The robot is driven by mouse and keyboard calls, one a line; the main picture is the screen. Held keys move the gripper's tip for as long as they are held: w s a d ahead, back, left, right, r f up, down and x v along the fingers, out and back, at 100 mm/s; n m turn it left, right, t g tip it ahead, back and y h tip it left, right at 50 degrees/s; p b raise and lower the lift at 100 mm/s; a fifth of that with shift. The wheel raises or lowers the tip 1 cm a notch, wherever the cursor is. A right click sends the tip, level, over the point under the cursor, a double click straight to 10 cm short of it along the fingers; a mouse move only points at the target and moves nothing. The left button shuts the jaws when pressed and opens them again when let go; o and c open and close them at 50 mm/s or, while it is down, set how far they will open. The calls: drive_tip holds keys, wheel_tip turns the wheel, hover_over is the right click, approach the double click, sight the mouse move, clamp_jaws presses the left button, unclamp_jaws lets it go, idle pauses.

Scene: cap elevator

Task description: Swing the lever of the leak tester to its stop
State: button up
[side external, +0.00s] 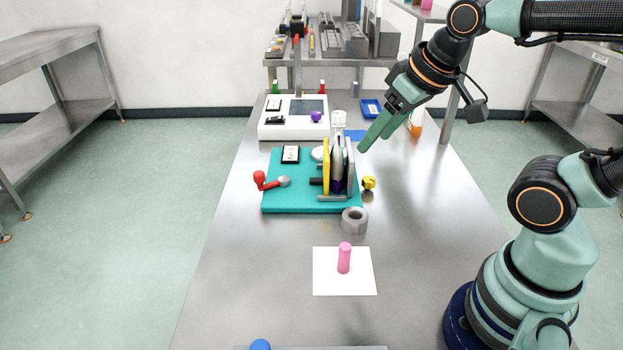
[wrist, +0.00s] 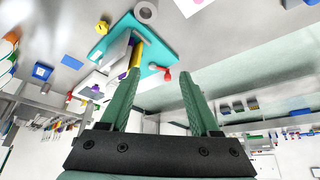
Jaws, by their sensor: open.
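A teal base plate (side external: 285,203) carries a bottle held upright between a yellow plate (side external: 326,165) and a grey plate. A short lever with a red ball knob (side external: 259,176) lies at its left, running to a grey pivot (side external: 284,181). In the wrist view the red knob (wrist: 167,75) shows between my fingers, beyond the tips. My gripper (side external: 365,143) is open and empty, above the table to the right of the bottle, apart from the lever. The fixture stands between it and the lever. Both fingers (wrist: 157,80) show in the wrist view.
A yellow knob (side external: 368,183) is at the plate's right. A grey ring (side external: 355,220) and a pink cylinder (side external: 344,258) on white paper are in front. Table left of the plate is narrow.

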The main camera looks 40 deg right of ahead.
drive_tip(key=shift+w, duration=0.1)
drive_tip(key=c, duration=0.5)
drive_tip(key=shift+w+r, duration=0.25)
drive_tip(key=shift+w, duration=0.1)
clamp_jaws()
drive_tip(key=w+a+f+n+g, duration=0.1)
drive_tip(key=w+a, duration=0.1)
drive_tip(key=w, duration=1)
drive_tip(key=w+a+f, duration=0.1)
drive_tip(key=w, duration=1.1)
drive_tip(key=shift+g, duration=0.4)
drive_tip(key=w+a+x, duration=0.1)
drive_tip(key=x, duration=0.5)
drive_tip(key=w+r+x, duration=0.1)
drive_tip(key=x, duration=0.6)
drive_tip(key=w+a+x, duration=0.1)
drive_tip(key=x, duration=0.6)
drive_tip(key=shift+w+a+f, duration=0.1)
drive_tip(key=shift+w+a, duration=0.2)
drive_tip(key=shift+w, duration=0.2)
drive_tip(key=shift+s, duration=0.4)
drive_tip(key=shift+s+d, duration=0.15)
drive_tip(key=shift+s, duration=0.65)
drive_tip(key=shift+s+d, duration=0.15)
drive_tip(key=shift+s, duration=0.65)
